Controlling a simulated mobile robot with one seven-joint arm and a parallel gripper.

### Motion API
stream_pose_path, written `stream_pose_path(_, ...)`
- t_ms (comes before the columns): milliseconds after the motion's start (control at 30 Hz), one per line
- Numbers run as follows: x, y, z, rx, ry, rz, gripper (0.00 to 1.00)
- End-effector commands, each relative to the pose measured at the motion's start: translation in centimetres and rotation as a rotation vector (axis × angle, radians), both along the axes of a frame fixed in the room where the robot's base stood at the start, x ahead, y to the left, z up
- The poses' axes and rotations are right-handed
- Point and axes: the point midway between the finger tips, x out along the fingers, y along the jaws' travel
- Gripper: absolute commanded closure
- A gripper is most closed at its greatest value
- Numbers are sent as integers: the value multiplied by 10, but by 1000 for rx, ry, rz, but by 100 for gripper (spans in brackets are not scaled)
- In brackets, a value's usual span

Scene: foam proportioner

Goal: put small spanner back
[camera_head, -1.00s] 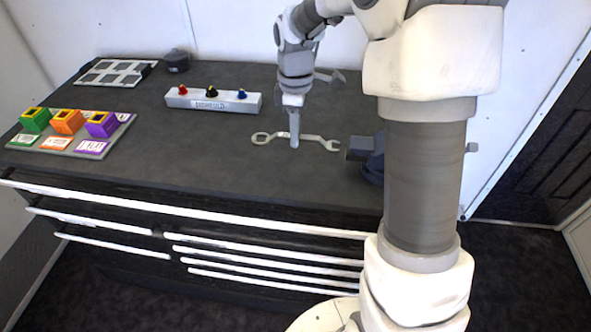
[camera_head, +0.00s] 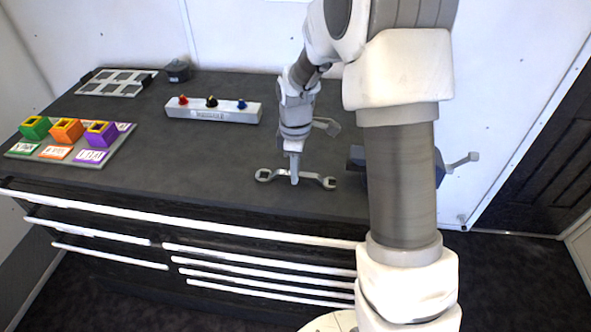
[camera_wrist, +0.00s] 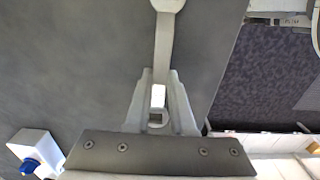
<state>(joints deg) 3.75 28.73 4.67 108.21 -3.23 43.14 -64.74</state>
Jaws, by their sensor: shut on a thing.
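A silver-grey spanner (camera_head: 313,178) lies level across the picture near the front of the dark workbench, one head at the left and one at the right. My gripper (camera_head: 294,179) points down and is shut on the middle of its shaft. I cannot tell whether the spanner touches the bench top or is just above it. In the wrist view the spanner shaft (camera_wrist: 164,45) runs up from between the two fingers of my gripper (camera_wrist: 160,98). The upper head is partly cut off by the picture's top edge.
A dark workbench (camera_head: 215,160) has drawers with white handles below. A grey block with three knobs (camera_head: 212,112) stands behind left. Green, orange and purple blocks (camera_head: 67,131) stand on a board at the left. A blue vise (camera_head: 357,155) is at the right, partly behind my arm.

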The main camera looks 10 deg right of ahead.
Motion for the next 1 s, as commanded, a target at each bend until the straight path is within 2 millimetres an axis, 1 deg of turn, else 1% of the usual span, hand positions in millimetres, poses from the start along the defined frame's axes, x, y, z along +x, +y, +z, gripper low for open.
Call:
stream_pose_path(33,0,0,-2,0,1,0,76)
stream_pose_path(100,0,0,-1,0,0,0,64)
stream_pose_path(200,0,0,-1,0,1,0,48)
stream_pose_path(467,0,0,-1,0,1,0,48)
stream_pose_path(567,0,0,4,0,0,0,48)
stream_pose_path(667,1,0,17,1,-4,0,48)
stream_pose_path(1000,1,0,89,1,-4,0,48)
